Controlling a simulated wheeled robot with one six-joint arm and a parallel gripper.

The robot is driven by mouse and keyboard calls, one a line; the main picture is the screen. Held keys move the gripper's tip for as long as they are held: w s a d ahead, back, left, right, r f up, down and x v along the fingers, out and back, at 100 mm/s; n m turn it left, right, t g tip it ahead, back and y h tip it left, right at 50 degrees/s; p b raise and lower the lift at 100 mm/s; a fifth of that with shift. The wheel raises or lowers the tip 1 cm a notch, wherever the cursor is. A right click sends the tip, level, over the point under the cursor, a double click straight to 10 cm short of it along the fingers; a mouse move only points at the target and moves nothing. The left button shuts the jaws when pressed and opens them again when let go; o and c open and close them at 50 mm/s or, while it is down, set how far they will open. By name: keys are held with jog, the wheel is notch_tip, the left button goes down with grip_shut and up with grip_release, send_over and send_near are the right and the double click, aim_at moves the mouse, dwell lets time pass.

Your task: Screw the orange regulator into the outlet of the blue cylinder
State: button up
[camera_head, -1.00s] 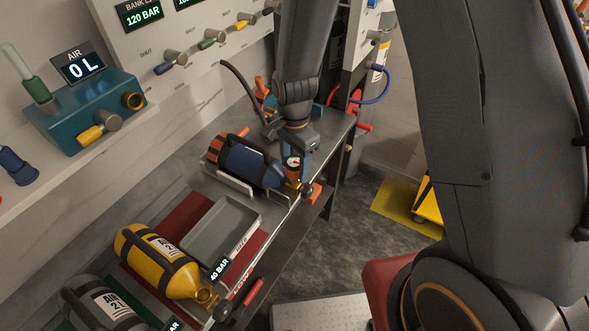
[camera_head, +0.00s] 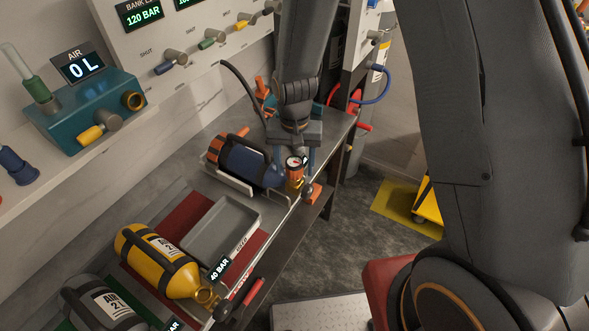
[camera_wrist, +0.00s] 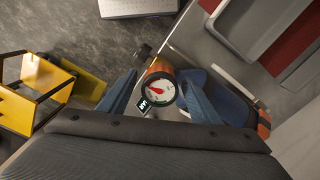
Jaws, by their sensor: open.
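The blue cylinder (camera_head: 250,164) lies in a cradle on the bench, its outlet end towards the front edge. It also shows in the wrist view (camera_wrist: 215,98). The orange regulator (camera_head: 294,164), with a round white gauge, sits upright at the outlet end above a brass part. In the wrist view its gauge (camera_wrist: 161,93) faces me, with a small dark label beside it. Whether its thread is seated is hidden. My gripper (camera_head: 292,172) points down with its blue fingers apart, one on each side of the regulator. In the wrist view the gripper (camera_wrist: 158,98) shows gaps beside the gauge.
A grey tray (camera_head: 256,208) lies left of the cradle, with a yellow cylinder (camera_head: 165,262) and a grey cylinder beyond. An orange-handled part (camera_head: 313,194) sits at the bench edge near my gripper. A yellow frame (camera_wrist: 30,92) stands on the floor.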

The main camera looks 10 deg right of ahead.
jog(key=n, duration=0.9)
jog(key=shift+n, duration=0.4)
jog(key=n, duration=0.8)
jog(key=shift+n, duration=0.4)
jog(key=shift+c, duration=0.2)
